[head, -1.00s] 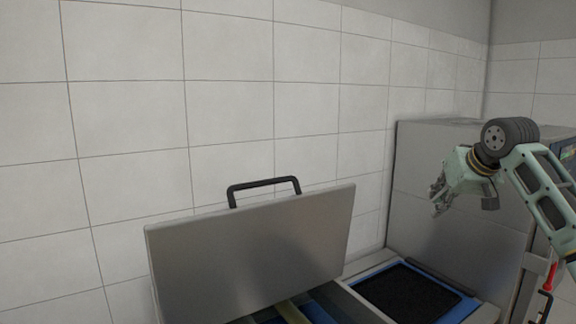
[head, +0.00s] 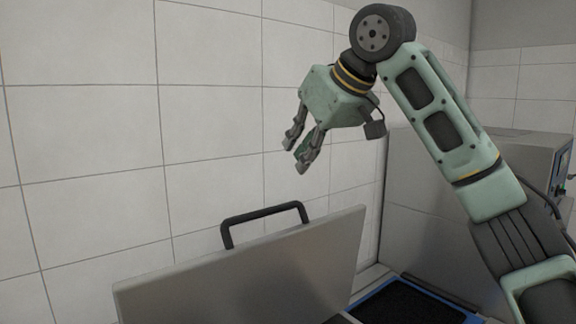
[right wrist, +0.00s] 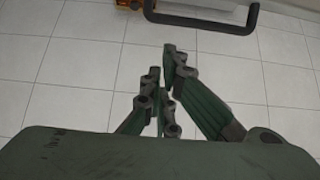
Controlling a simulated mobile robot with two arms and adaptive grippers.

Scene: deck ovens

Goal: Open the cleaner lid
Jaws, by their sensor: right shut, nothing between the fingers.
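The cleaner lid (head: 255,280) is a flat steel panel standing raised and tilted at the bottom of the head view. Its black bar handle (head: 264,211) rises from the top edge. My right gripper (head: 294,158) is shut and empty, above the handle and apart from it, with its fingers pointing down and left. In the right wrist view the fingers (right wrist: 168,90) show close together with nothing held. A dark bent bar (right wrist: 200,22) crosses the top of that view; I cannot tell whether it is the lid handle. My left gripper is not in view.
A blue-framed tray with a black surface (head: 405,303) lies to the right of the lid. A steel cabinet (head: 430,190) stands behind my right arm. A white tiled wall (head: 90,130) runs behind the lid, with free room above the handle.

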